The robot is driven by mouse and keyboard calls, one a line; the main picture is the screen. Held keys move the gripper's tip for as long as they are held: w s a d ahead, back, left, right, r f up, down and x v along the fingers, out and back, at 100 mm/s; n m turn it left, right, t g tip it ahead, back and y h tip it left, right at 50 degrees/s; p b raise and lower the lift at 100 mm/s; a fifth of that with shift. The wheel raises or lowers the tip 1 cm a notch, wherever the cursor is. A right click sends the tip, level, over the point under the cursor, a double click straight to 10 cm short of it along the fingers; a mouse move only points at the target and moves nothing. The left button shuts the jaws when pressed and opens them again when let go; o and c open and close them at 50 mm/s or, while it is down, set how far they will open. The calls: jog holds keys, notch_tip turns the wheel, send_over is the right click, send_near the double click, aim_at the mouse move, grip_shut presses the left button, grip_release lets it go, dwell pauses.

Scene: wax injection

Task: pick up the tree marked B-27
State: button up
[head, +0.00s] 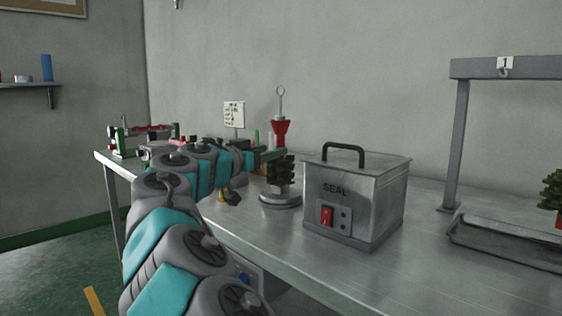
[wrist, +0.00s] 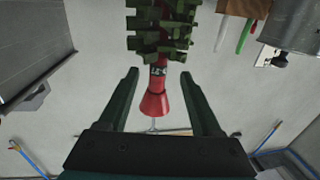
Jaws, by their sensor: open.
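A wax tree stands upright on a round grey base (head: 281,199), left of the SEAL box in the head view. It has a red cup (head: 281,130) with a wire ring on top and dark green pieces (head: 281,176) below. In the wrist view the tree (wrist: 154,102) appears upside down, with a small dark tag (wrist: 158,71) on its red stem; the tag is too small to read surely. My gripper (wrist: 159,74) is open, one finger on each side of the stem, with gaps visible. In the head view my gripper (head: 277,153) is at the tree's neck.
A metal SEAL box (head: 350,200) with a handle stands close right of the tree. Farther right are a grey frame (head: 459,140) with a hook marked 1, a metal tray (head: 505,247) and another green tree (head: 552,190).

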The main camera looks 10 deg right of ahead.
aim_at(278, 145)
jog(key=x, duration=0.2)
jog(key=r+p+x, duration=0.1)
jog(key=x, duration=0.2)
jog(key=shift+s+d, duration=0.1)
jog(key=shift+s, duration=0.05)
grip_shut()
dwell(0.5)
